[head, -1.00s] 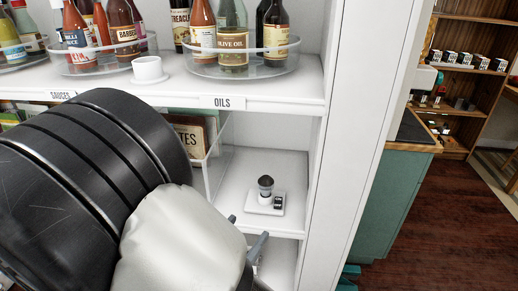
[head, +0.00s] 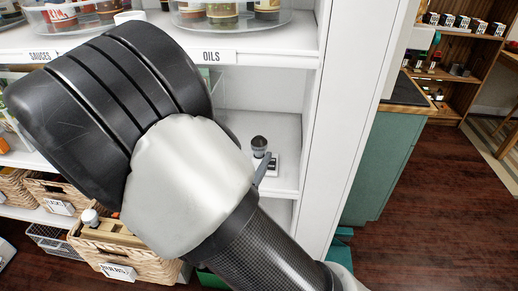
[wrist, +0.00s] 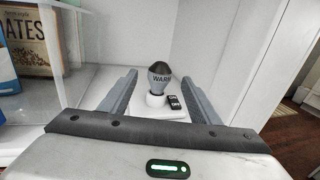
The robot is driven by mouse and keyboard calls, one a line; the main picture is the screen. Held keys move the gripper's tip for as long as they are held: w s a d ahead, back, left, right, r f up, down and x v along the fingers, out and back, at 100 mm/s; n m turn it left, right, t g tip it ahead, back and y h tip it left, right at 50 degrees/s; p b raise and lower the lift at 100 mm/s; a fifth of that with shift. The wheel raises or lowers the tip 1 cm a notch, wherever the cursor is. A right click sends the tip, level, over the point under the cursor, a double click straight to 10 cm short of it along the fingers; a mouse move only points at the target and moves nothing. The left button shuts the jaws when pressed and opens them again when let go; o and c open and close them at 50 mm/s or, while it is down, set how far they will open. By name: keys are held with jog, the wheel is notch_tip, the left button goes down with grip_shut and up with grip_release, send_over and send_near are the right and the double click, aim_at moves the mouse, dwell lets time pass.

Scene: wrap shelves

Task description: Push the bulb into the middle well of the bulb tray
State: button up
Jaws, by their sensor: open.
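The bulb (wrist: 160,78) has a dark grey top and lettering that starts "WAR". It stands upright in a white socket on a small white base (wrist: 180,112) on the shelf. It also shows in the head view (head: 259,146). My gripper (wrist: 159,84) is open, with one finger to each side of the bulb in the wrist view. I cannot tell whether either finger touches it. In the head view a finger shows beside the base, and my arm hides the rest. A wooden tray (head: 112,233) with a white knob-like thing sits at lower left; its wells are not clear.
A clear bin wall (wrist: 75,45) with a "...ATES" package (wrist: 25,45) stands left of the base. The white shelf side wall (head: 305,120) is close on the right. Wicker baskets (head: 150,265) are at lower left. A shelf of bottles is above.

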aim_at(256, 148)
jog(key=x, duration=0.4)
jog(key=shift+w+d+b, duration=0.1)
jog(key=shift+b, duration=0.3)
jog(key=c, duration=1.2)
